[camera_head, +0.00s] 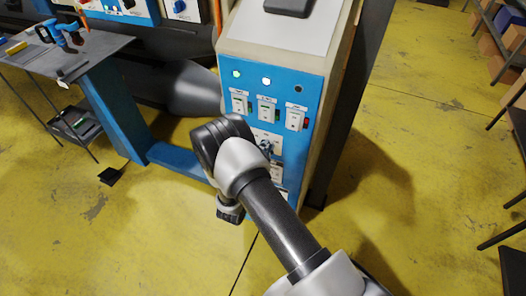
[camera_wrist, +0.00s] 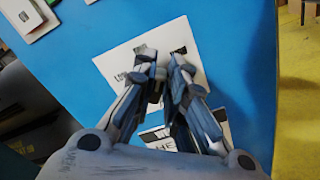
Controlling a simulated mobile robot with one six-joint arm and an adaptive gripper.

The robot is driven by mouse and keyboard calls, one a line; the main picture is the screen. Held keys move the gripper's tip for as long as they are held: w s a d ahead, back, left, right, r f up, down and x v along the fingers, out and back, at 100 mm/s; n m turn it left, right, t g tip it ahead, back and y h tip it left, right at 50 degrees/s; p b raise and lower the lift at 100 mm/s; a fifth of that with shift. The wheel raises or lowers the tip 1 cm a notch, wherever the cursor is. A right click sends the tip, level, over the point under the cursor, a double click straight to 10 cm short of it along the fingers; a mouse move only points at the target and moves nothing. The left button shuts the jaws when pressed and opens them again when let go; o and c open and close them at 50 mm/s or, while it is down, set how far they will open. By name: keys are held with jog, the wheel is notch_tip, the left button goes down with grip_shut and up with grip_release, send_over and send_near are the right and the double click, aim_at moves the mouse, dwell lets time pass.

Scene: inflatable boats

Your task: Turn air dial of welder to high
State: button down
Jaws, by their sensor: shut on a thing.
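The welder (camera_head: 278,85) is a cabinet with a blue front panel, switches and lights near its top. On the panel is a white dial plate (camera_head: 257,133), partly hidden by my arm. In the wrist view the white plate (camera_wrist: 112,62) fills the middle; small dark lettering at its left seems to read "LOW". My gripper (camera_wrist: 163,76) points at this plate, its two fingers drawn close together and shut on the air dial at the plate's middle. The fingers hide the dial, so its pointing direction cannot be told. In the head view my gripper (camera_head: 265,147) is at the panel.
Switches (camera_head: 267,110) sit above the dial plate. Another white plate (camera_wrist: 160,138) lies below it, partly behind my fingers. A workbench (camera_head: 75,58) with tools stands at the left, and shelves with boxes (camera_head: 492,45) at the right. Yellow floor (camera_head: 410,120) is open right of the welder.

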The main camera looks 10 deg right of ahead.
jog(key=shift+s+d+f+m+b, duration=0.1)
jog(key=shift+m+b, duration=0.25)
jog(key=shift+m, duration=0.4)
jog(key=shift+d+f+m+b, duration=0.15)
jog(key=shift+m+b, duration=0.15)
jog(key=shift+m, duration=0.5)
jog(key=shift+s+a+f+m+b, duration=0.1)
jog(key=shift+m+b, duration=0.25)
jog(key=shift+m, duration=0.4)
jog(key=c, duration=1.6)
grip_release()
jog(key=v, duration=1.2)
jog(key=shift+d, duration=0.1)
